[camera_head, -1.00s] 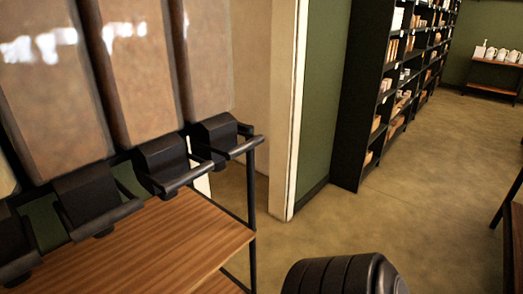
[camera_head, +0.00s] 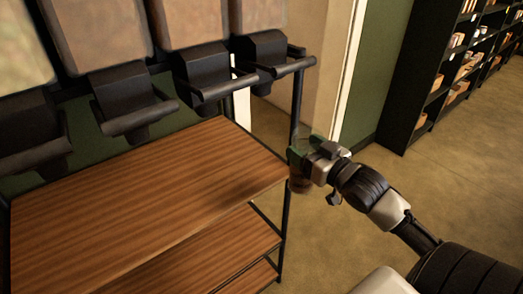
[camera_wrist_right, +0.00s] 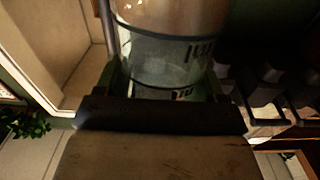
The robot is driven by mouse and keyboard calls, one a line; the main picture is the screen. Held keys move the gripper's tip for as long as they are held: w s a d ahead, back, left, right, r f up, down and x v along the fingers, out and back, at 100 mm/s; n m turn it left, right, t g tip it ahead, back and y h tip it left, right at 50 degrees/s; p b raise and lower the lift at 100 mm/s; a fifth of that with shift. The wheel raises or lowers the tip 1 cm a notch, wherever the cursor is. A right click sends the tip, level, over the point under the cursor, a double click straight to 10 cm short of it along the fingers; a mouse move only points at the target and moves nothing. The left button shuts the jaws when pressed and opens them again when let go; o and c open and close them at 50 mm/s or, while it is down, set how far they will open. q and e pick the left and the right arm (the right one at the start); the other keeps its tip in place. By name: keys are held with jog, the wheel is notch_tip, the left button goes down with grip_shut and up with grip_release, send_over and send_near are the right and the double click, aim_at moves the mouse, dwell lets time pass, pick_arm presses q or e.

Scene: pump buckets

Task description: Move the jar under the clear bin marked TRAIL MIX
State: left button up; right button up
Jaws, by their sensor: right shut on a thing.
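My right gripper (camera_head: 308,166) is shut on a clear jar (camera_head: 298,176), at the right front corner of the wooden shelf. The jar also shows in the right wrist view (camera_wrist_right: 165,50), between the fingers, with dark lines and marks on its wall. Whether it touches the shelf edge is unclear. Several clear bins with brownish contents, such as this bin (camera_head: 192,20), hang in a row above the shelf, with black dispensers (camera_head: 205,78) below them. No TRAIL MIX label can be read, so I cannot tell which bin it marks. My left gripper is out of view.
The wooden shelf top (camera_head: 140,190) is bare under the dispensers, with a lower shelf (camera_head: 235,245) below it. A black post (camera_head: 297,105) stands at its right end. A black bookcase (camera_head: 425,70) stands at the back right, with open floor (camera_head: 440,180) before it.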

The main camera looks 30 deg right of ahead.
jog(key=w+a+f+p, duration=0.1)
jog(key=w+f+p, duration=0.1)
jog(key=w, duration=1.4)
jog(key=shift+w+a+f+p, duration=0.15)
jog(key=shift+w+f+p, duration=0.2)
jog(key=shift+f, duration=0.4)
jog(key=o, duration=1.5)
jog(key=shift+f, duration=0.1)
jog(key=shift+s, duration=0.15)
jog(key=s, duration=0.8)
jog(key=s+d+b, duration=0.1)
jog(key=s, duration=0.2)
jog(key=shift+s, duration=0.4)
